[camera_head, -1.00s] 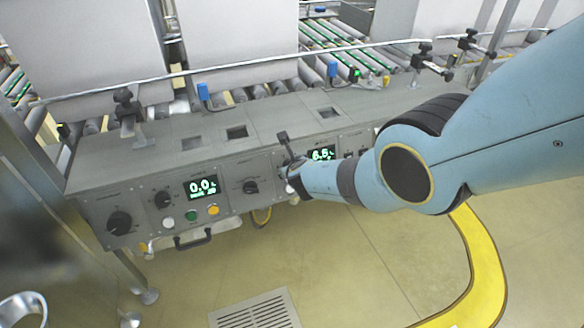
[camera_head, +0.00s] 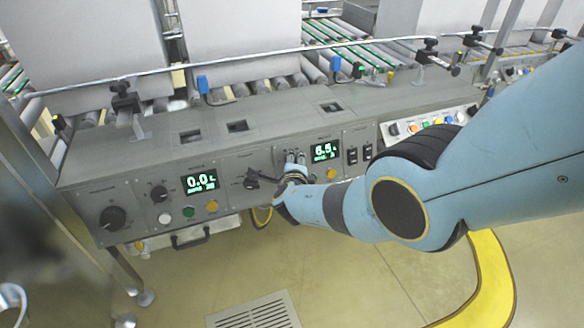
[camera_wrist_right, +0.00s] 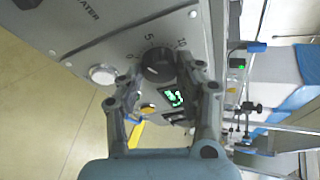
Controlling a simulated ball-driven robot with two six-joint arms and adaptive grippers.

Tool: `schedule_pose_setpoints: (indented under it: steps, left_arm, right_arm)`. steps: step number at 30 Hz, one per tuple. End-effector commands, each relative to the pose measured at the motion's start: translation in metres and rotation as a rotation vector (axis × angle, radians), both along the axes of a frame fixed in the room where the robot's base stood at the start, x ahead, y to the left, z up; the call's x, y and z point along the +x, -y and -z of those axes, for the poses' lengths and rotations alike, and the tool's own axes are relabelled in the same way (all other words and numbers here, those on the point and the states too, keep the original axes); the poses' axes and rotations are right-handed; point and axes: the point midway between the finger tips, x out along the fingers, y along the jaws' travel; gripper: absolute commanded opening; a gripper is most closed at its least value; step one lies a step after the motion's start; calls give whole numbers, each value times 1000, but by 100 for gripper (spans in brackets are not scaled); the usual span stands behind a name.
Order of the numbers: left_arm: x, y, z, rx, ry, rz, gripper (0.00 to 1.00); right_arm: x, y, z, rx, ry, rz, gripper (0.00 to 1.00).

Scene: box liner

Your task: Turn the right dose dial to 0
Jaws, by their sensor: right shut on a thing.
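The right dose dial (camera_wrist_right: 158,62) is a round black knob with a printed scale on the grey panel. In the right wrist view it sits between the fingertips of my right gripper (camera_wrist_right: 160,78), which is shut on it. Its pointer cannot be made out. In the head view my right gripper (camera_head: 284,168) is at the panel and hides that dial. The right display (camera_head: 324,151), just right of the gripper, seems to read 6.5 in green.
Another black knob (camera_head: 251,180) lies close left of the gripper. The left display (camera_head: 200,181) reads 0.0, with knobs and coloured buttons around it. A white button (camera_wrist_right: 102,75) and an orange button (camera_wrist_right: 148,108) lie near the gripped dial. A metal rail (camera_head: 240,59) runs above the console.

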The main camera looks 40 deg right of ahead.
Motion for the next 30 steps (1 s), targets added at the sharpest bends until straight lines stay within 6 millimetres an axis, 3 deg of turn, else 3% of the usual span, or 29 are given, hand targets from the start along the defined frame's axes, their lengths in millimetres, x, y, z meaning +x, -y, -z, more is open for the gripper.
schedule_pose_setpoints:
  steps: [15,30]
  left_arm:
    - [-8,0,28,0,-14,0,0]
    - [-11,0,38,1,-19,0,0]
  right_arm:
    - [2,7,-1,-440,-93,-145,4]
    - [3,7,-3,-656,-141,-222,4]
